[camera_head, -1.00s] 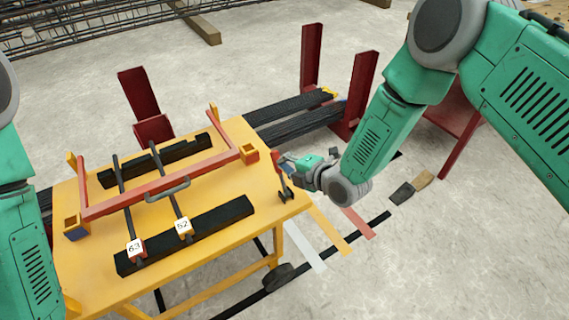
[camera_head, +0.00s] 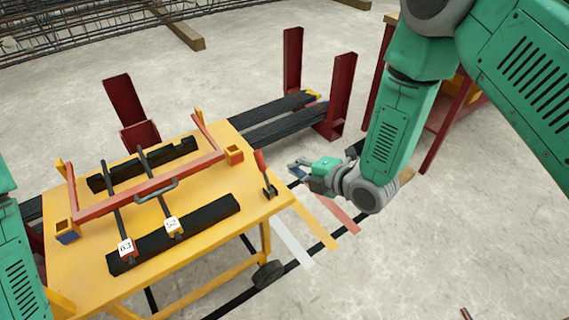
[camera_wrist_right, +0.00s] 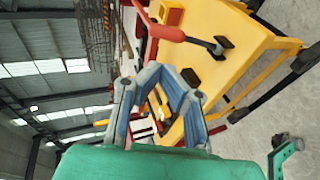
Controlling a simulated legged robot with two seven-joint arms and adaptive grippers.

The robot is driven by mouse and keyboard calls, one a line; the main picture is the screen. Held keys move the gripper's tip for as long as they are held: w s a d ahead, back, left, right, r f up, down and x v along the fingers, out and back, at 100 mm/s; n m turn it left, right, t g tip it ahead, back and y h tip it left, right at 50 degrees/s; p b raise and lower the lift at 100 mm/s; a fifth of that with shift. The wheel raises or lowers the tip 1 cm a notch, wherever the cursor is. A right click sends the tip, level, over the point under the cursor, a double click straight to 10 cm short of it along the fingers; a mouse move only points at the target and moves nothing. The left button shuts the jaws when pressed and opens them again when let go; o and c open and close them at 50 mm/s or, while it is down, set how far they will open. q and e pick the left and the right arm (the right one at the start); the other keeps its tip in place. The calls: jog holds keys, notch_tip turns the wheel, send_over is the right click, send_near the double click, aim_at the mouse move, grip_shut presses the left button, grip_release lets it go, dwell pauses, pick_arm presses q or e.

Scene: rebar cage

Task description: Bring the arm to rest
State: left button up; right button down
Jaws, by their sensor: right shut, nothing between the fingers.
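My right gripper (camera_head: 296,170) is in the air just right of the yellow table (camera_head: 215,232) in the head view. It is shut and empty, and its fingers point left towards the red-handled toggle clamp (camera_head: 262,166) at the table's right corner, with a gap between. In the right wrist view the gripper's fingers (camera_wrist_right: 160,75) show in front, with the clamp's red handle (camera_wrist_right: 158,28) beyond them. My right arm (camera_head: 398,125) hangs bent from the top right. Only part of my left arm (camera_head: 20,250) shows at the left edge; its gripper is out of view.
A red frame with a grey handle (camera_head: 158,192) and two dark bars with number tags lie across black notched supports (camera_head: 175,232) on the table. Dark red posts (camera_head: 338,95) and black rebar bundles (camera_head: 275,118) stand behind. Bare concrete lies at right.

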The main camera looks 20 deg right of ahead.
jog(key=shift+s+d+r, duration=0.25)
jog(key=shift+s+d, duration=0.35)
jog(key=shift+d, duration=0.3)
jog(key=shift+a, duration=0.2)
jog(key=s+d+f+m+g+h, duration=0.2)
jog(key=s+d+f+m+g, duration=0.1)
jog(key=s+f+m, duration=0.4)
jog(key=s+d+f+m+g+h, duration=0.35)
jog(key=s+m, duration=0.25)
jog(key=s, duration=0.3)
jog(key=s+d+f+m+g+h, duration=0.1)
jog(key=s+d+m+g, duration=0.1)
jog(key=s+m, duration=0.3)
jog(key=s+d+f+m+g, duration=0.1)
jog(key=s+m, duration=0.4)
jog(key=s, duration=0.5)
jog(key=shift+d+f+g+h, duration=0.15)
jog(key=shift+d+g+h, duration=0.2)
jog(key=shift+d+g, duration=0.35)
jog(key=shift+d, duration=0.1)
